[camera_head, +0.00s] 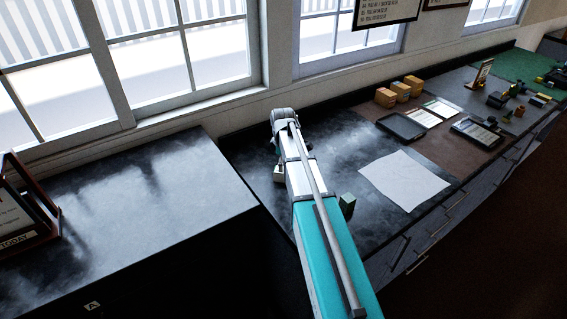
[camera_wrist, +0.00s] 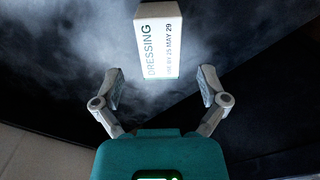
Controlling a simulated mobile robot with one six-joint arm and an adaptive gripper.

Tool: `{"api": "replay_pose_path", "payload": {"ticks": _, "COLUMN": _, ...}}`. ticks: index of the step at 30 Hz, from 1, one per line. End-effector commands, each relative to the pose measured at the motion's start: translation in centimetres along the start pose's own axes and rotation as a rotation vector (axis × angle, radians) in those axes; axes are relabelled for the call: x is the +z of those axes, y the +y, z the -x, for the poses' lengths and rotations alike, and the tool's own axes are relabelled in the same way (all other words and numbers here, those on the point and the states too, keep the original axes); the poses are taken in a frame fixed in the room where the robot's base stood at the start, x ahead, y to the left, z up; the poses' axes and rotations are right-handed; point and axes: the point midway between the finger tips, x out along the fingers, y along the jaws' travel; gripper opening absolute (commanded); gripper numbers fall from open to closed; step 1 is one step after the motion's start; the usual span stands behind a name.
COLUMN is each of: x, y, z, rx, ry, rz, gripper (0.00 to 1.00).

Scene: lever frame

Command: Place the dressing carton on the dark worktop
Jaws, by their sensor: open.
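The dressing carton (camera_wrist: 160,42) is a white box with the printed word DRESSING and a use-by date. In the wrist view it is on or over a dark, cloudy-grained surface, just beyond my fingertips. My gripper (camera_wrist: 159,76) is open, with one finger on each side of the carton's near end and gaps between. In the head view, a small pale block beside my arm, likely the carton (camera_head: 279,174), shows over the dark worktop (camera_head: 245,150). My arm hides most of my gripper there. I cannot tell whether the carton touches the worktop.
A white sheet (camera_head: 405,180) lies on the worktop to the right, with a small dark green block (camera_head: 347,205) near my arm. Another dark counter (camera_head: 120,215) at left is mostly clear.

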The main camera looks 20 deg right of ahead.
Motion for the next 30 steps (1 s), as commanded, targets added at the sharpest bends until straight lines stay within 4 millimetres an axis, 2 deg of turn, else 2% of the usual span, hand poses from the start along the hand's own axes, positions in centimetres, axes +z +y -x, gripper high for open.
{"api": "replay_pose_path", "payload": {"ticks": 1, "x": 0.0, "y": 0.0, "z": 0.9, "rx": 0.0, "ry": 0.0, "rz": 0.0, "gripper": 0.93}}
{"api": "replay_pose_path", "payload": {"ticks": 21, "x": 0.0, "y": 0.0, "z": 6.3, "rx": 0.0, "ry": 0.0, "rz": 0.0, "gripper": 0.93}}
{"api": "replay_pose_path", "payload": {"ticks": 30, "x": 0.0, "y": 0.0, "z": 7.9, "rx": 0.0, "ry": 0.0, "rz": -0.001, "gripper": 0.93}}
